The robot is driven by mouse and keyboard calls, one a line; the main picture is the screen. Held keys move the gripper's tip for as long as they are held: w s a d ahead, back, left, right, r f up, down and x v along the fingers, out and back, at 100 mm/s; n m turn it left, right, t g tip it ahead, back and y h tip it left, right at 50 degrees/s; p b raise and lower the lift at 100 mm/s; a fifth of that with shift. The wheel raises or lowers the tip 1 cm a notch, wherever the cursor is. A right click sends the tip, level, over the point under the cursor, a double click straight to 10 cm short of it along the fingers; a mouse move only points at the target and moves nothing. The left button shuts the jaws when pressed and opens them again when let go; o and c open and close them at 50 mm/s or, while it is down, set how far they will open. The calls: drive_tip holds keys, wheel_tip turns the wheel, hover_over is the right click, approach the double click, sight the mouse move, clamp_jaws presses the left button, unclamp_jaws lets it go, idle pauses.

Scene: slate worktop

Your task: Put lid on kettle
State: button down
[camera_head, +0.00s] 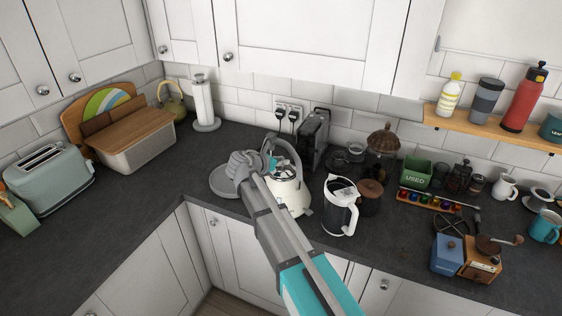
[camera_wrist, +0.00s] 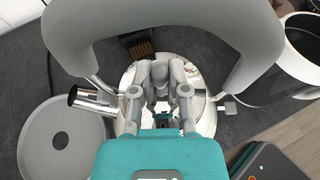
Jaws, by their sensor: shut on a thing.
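The white kettle (camera_head: 293,197) stands on the slate worktop, partly hidden behind my arm. In the wrist view its pale rounded body (camera_wrist: 205,112) shows under a large grey arched handle (camera_wrist: 262,72). My gripper (camera_head: 276,165) is at the top of the kettle. In the wrist view my gripper (camera_wrist: 160,78) points down inside the handle's arch, with its fingers closed together. The lid is mostly hidden between and below the fingers. I cannot tell whether it touches the kettle's rim.
A grey round plate (camera_head: 223,181) lies close left of the kettle. A dark upright appliance (camera_head: 314,140) stands behind.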

drive_tip(key=shift+f, duration=0.2)
idle(0.5)
drive_tip(key=c, duration=0.5)
unclamp_jaws()
drive_tip(key=shift+c, duration=0.2)
drive_tip(key=shift+o, duration=0.3)
drive_tip(key=o, duration=0.3)
drive_tip(key=shift+o, duration=0.2)
drive_tip(key=shift+s+a, duration=0.1)
drive_tip(key=p+v, duration=0.3)
drive_tip(key=v, duration=0.5)
drive_tip(key=shift+s+a+r, duration=0.2)
drive_tip(key=shift+s+r, duration=0.05)
idle(0.4)
drive_tip(key=shift+s, duration=0.1)
